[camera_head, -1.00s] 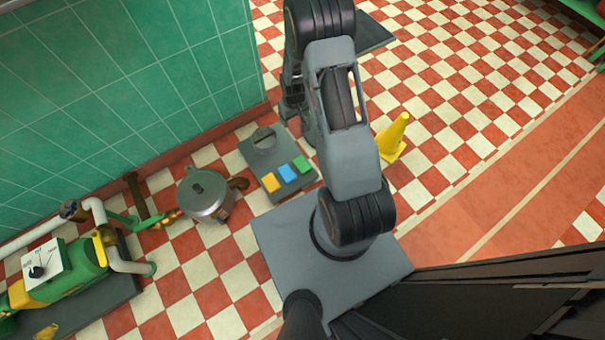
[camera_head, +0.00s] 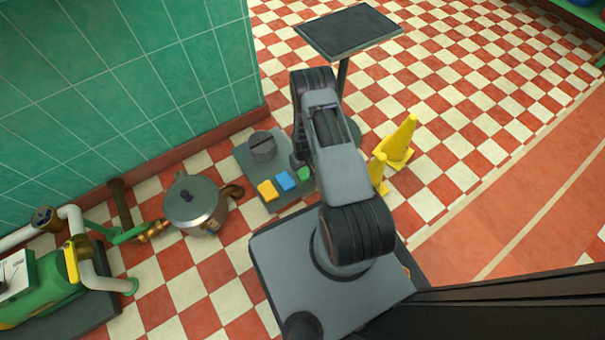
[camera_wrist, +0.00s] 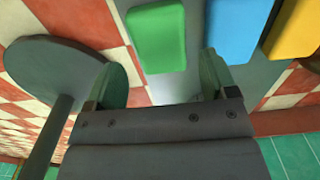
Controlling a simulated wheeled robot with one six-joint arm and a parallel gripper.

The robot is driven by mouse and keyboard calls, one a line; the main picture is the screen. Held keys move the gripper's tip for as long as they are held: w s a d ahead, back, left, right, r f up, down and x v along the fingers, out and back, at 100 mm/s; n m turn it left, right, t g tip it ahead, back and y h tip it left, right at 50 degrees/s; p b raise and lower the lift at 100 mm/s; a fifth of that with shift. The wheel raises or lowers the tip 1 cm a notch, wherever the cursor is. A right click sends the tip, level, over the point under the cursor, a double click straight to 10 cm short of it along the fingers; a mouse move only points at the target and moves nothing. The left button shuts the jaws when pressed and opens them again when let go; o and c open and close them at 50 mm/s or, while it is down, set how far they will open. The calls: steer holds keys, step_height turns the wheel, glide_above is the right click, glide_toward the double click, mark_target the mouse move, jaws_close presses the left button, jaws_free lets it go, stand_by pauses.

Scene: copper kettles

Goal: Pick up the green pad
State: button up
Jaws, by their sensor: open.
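The green pad (camera_head: 304,174) is a small raised block at the right end of a row on a grey board (camera_head: 245,165). In the wrist view the green pad (camera_wrist: 157,38) lies just beyond my fingertips. My gripper (camera_wrist: 160,76) is open and empty, one finger towards each side of the pad's near end. In the head view my arm hides most of the gripper, beside the green pad. A blue pad (camera_head: 285,181) and a yellow pad (camera_head: 267,190) sit to the left of the green one.
A grey knob (camera_head: 263,146) stands on the board. A kettle (camera_head: 196,206) is left of it. A dark-topped stand (camera_head: 348,31) is behind; its round base shows in the wrist view (camera_wrist: 60,70). Yellow cones (camera_head: 402,143) stand to the right.

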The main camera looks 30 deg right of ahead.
mark_target(303, 171)
steer(key=shift+w+f+b, duration=0.1)
steer(key=shift+f+b, duration=1.7)
steer(key=shift+f, duration=1.05)
steer(key=shift+r, duration=0.1)
steer(key=c, duration=0.7)
steer(key=shift+r, duration=0.1)
steer(key=shift+r+p, duration=0.45)
steer(key=shift+r, duration=0.1)
step_height(303, 171, up, 3)
steer(key=shift+a+f+p, duration=0.1)
steer(key=shift+f+p, duration=0.05)
steer(key=shift+p, duration=0.6)
steer(key=s+a+r+p, duration=0.7)
steer(key=s+a+r, duration=0.2)
steer(key=a, duration=0.1)
steer(key=shift+s, duration=0.3)
